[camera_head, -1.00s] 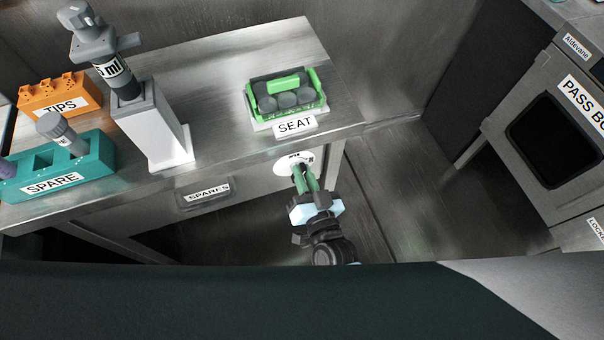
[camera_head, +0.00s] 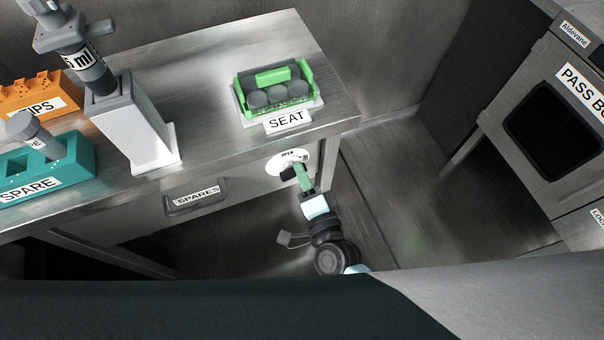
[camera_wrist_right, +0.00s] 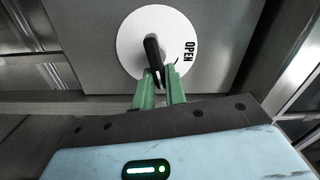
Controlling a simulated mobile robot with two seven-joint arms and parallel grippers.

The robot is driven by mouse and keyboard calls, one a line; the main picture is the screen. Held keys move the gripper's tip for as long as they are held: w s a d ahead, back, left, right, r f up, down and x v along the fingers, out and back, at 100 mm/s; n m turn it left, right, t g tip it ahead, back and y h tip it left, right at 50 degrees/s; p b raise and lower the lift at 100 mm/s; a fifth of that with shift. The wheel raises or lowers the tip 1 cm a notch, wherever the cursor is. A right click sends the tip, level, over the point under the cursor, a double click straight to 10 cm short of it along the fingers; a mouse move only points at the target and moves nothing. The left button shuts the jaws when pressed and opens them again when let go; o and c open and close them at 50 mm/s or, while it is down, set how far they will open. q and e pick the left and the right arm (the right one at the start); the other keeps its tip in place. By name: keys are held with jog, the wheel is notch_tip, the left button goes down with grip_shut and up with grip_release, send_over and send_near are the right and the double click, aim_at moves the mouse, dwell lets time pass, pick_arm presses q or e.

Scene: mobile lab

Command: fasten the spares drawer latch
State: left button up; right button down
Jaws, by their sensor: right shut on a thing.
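The spares drawer latch is a white round dial (camera_head: 285,158) with a black knob, on the front of the bench right of the SPARES drawer handle (camera_head: 196,199). In the right wrist view the dial (camera_wrist_right: 130,42) has the word OPEN at its right, turned sideways. The black knob (camera_wrist_right: 152,52) stands nearly upright there, leaning slightly. My right gripper (camera_head: 299,174) is at the dial, its green fingers (camera_wrist_right: 160,88) shut on the lower end of the knob. In the head view the fingers partly hide the dial. My left gripper is not in view.
On the bench top (camera_head: 215,100) stand a green rack on a SEAT plate (camera_head: 287,121), a white stand with a grey pipette (camera_head: 140,130), a teal SPARE rack (camera_head: 75,165) and an orange TIPS box (camera_head: 30,96). A pass box (camera_head: 545,90) is at right, with open floor between.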

jog(key=shift+f+m+b, duration=0.2)
jog(key=shift+m+b, duration=0.25)
jog(key=shift+m, duration=0.65)
jog(key=c, duration=1.4)
grip_release()
jog(key=shift+c, duration=0.2)
jog(key=v, duration=0.7)
jog(key=shift+s+d, duration=0.15)
jog(key=shift+s, duration=0.2)
